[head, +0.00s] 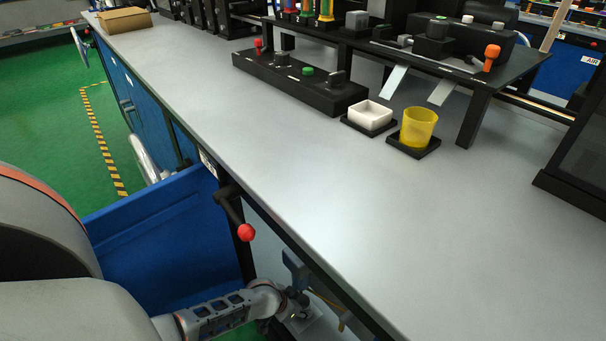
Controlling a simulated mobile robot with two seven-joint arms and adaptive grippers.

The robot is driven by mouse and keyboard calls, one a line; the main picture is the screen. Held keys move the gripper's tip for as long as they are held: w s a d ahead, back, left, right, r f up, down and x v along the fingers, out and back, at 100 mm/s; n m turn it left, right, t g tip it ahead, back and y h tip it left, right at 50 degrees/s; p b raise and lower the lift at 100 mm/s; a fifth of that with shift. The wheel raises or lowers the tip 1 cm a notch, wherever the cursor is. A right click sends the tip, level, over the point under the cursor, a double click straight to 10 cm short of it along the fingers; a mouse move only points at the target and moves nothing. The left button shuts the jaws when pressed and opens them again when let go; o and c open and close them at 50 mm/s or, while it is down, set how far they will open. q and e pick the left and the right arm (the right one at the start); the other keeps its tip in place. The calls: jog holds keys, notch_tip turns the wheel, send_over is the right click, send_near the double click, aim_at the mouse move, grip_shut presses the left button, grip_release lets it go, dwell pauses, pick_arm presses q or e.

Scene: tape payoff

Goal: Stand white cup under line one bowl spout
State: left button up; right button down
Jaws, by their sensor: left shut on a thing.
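A white, square, open-topped cup (371,115) stands upright on a small black pad (352,125) on the grey bench. It is in front of and below a pale sloping chute (394,81). A yellow round cup (418,127) stands on another black pad (413,153) to its right, near a second pale chute (441,92). My left gripper (300,314) is low at the bottom of the head view, beyond the bench's front edge and far from both cups. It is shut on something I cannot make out. My right gripper is out of view.
A black control box (300,82) with knobs sits left of the white cup. A black raised stand (476,118) carries the machines behind. A blue panel (150,228) and a red-knobbed lever (245,232) are at the front. The bench's middle (330,190) is clear.

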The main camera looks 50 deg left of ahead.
pick_arm(q)
jog(key=shift+f, duration=0.25)
jog(key=o, duration=1.3)
jog(key=shift+r, duration=0.1)
